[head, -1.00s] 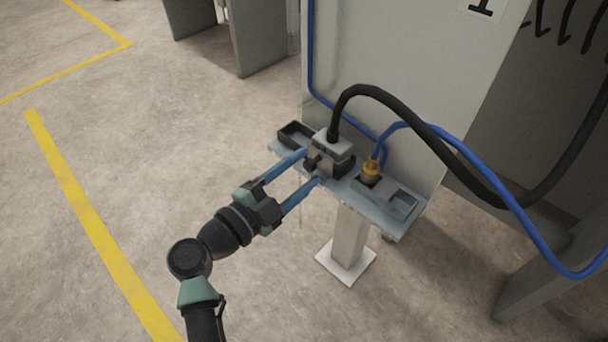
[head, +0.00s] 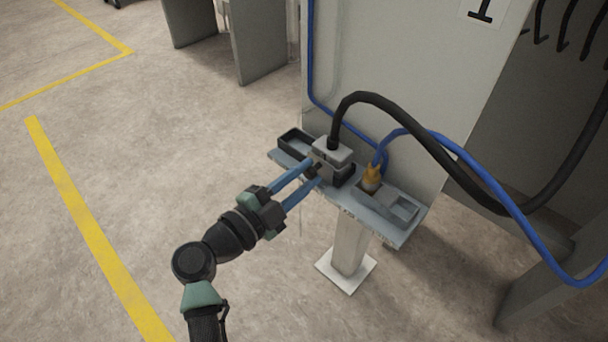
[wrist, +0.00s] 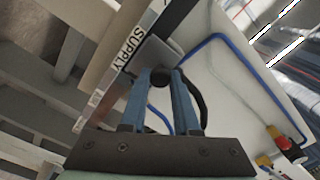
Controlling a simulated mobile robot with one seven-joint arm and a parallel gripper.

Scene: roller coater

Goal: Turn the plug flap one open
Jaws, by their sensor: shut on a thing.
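The plug (head: 333,150) with a grey top stands in a dark socket housing on the grey shelf (head: 345,205), and a thick black cable rises from it. A small dark knob (wrist: 159,77) of the plug flap shows in the wrist view between my blue fingertips. My gripper (head: 314,172) reaches the near side of the plug from the lower left and is shut on this knob. It also fills the lower middle of the wrist view (wrist: 160,84). The fingers hide part of the knob and flap, and I cannot tell the flap's angle.
An orange-yellow connector (head: 371,177) with a blue cable (head: 420,130) stands to the right on the shelf. A grey cabinet (head: 400,70) rises behind. The floor at left is clear.

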